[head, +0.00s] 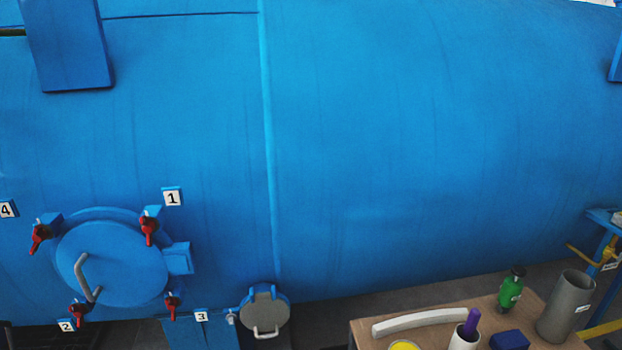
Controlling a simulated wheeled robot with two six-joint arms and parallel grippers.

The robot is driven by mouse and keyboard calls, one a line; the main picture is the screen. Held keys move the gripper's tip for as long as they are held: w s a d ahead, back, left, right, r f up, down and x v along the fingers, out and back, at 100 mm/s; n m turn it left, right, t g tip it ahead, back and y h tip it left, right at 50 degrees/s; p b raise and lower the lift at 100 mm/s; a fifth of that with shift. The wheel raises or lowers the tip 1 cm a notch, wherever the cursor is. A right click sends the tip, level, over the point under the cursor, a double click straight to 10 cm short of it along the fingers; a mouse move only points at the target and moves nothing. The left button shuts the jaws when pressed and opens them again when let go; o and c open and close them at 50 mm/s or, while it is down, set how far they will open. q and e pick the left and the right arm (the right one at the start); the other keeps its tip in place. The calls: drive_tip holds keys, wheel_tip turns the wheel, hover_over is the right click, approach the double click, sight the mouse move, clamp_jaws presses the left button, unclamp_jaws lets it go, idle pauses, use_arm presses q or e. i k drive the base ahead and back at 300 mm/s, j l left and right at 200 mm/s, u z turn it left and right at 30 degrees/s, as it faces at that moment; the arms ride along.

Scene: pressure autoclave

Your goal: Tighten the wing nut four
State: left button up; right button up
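The wing nut by label 4 (39,238) is red and sits at the upper left of a round blue hatch cover (115,262) on the big blue tank. The white label 4 (6,209) is left of it, at the picture's edge. Other red wing nuts sit around the cover: one by label 1 (149,231) at upper right, one by label 2 (79,313) at lower left, and one by label 3 (171,304) at lower right. Whether any nut is tight cannot be told. Neither of my grippers shows in the head view.
The hatch cover has a grey handle (85,279). A small grey round cover (264,310) is right of it. A wooden table (362,332) at lower right holds a green bottle (512,288), a grey cylinder (566,306) and a curved pale piece (420,322).

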sight(40, 235)
drive_tip(key=u, duration=1.6)
